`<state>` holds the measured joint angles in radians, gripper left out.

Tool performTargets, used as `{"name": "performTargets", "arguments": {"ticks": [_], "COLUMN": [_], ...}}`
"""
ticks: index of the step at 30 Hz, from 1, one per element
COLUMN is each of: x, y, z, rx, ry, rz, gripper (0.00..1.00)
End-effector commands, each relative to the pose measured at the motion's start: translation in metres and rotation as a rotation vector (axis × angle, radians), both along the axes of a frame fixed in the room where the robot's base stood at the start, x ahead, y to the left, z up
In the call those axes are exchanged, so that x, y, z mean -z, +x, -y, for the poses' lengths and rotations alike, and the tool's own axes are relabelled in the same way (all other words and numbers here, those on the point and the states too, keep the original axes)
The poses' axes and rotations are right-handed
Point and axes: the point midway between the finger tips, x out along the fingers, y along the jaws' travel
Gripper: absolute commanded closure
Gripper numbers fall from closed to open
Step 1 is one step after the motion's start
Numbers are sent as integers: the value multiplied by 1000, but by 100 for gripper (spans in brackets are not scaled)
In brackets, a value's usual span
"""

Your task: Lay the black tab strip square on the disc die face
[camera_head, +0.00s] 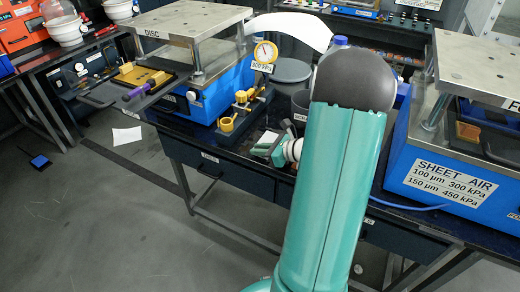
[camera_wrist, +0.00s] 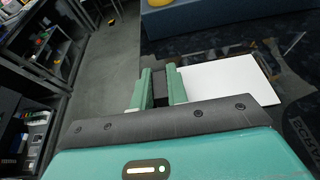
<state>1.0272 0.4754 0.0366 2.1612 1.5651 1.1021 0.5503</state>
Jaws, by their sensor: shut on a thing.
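My gripper (camera_wrist: 160,78) shows in the wrist view with its two green fingers close together. It is shut on a small black piece (camera_wrist: 161,91), which looks like the black tab strip; its far end is hard to make out. In the head view my gripper (camera_head: 276,150) is low over the front of the dark bench, partly hidden by my arm. The disc press (camera_head: 190,22), labelled DISC, stands on a blue base to the left. A dark plate (camera_head: 138,88) sticks out from it, with yellow blocks and a purple-handled part. I cannot make out the die face.
A white sheet (camera_wrist: 222,80) lies right beside the fingers in the wrist view. A pressure gauge (camera_head: 265,52), a yellow fixture (camera_head: 227,124) and grey pots (camera_head: 292,72) stand between the disc press and my arm. A second press (camera_head: 480,60) is at the right.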

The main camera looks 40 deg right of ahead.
Motion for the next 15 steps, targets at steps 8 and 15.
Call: {"name": "performTargets", "arguments": {"ticks": [8,15], "x": [2,2], "y": [0,0], "z": [0,0], "rx": [0,0], "ry": [0,0], "rz": [0,0], "gripper": [77,63]}}
